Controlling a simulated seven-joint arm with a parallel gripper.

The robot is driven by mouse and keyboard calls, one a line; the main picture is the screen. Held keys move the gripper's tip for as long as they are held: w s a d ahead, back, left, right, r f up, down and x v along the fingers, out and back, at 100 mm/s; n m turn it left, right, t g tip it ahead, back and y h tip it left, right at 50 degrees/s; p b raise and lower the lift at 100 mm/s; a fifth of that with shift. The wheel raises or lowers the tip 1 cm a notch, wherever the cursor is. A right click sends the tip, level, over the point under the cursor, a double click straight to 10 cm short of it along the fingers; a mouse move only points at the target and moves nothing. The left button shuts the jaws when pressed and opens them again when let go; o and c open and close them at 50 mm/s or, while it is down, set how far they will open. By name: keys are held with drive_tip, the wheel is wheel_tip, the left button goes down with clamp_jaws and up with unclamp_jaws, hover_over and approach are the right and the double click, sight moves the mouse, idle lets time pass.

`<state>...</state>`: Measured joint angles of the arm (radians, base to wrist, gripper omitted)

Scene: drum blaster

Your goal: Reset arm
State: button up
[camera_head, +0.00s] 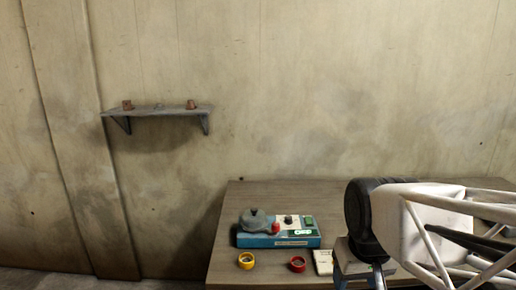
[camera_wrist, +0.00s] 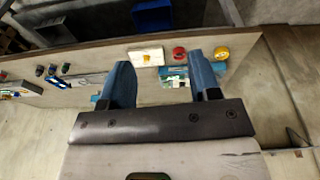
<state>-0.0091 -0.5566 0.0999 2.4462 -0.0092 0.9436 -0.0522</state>
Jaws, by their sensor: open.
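My gripper shows in the wrist view (camera_wrist: 158,60), with its two blue fingers wide apart and nothing between them in its hold. It is above the wooden table (camera_wrist: 60,92), and the table top shows between and beyond the fingers. In the head view my white arm is at the lower right, over the right part of the table (camera_head: 226,262); the fingertips cannot be made out there. A blue machine (camera_head: 262,241) with a grey drum on its left and a green display stands on the table, apart from the arm. In the wrist view the fingers partly hide it.
Several small items lie at the left in the wrist view. A blue bin (camera_wrist: 152,15) stands beyond the table. A wall shelf (camera_head: 155,111) holds small brown pots.

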drive_tip(key=shift+m, duration=0.5)
drive_tip(key=s, duration=0.1)
drive_tip(key=s+f, duration=0.1)
drive_tip(key=s, duration=0.2)
drive_tip(key=shift+s+d+f, duration=0.2)
drive_tip(key=shift+s+d, duration=0.1)
drive_tip(key=shift+s, duration=0.1)
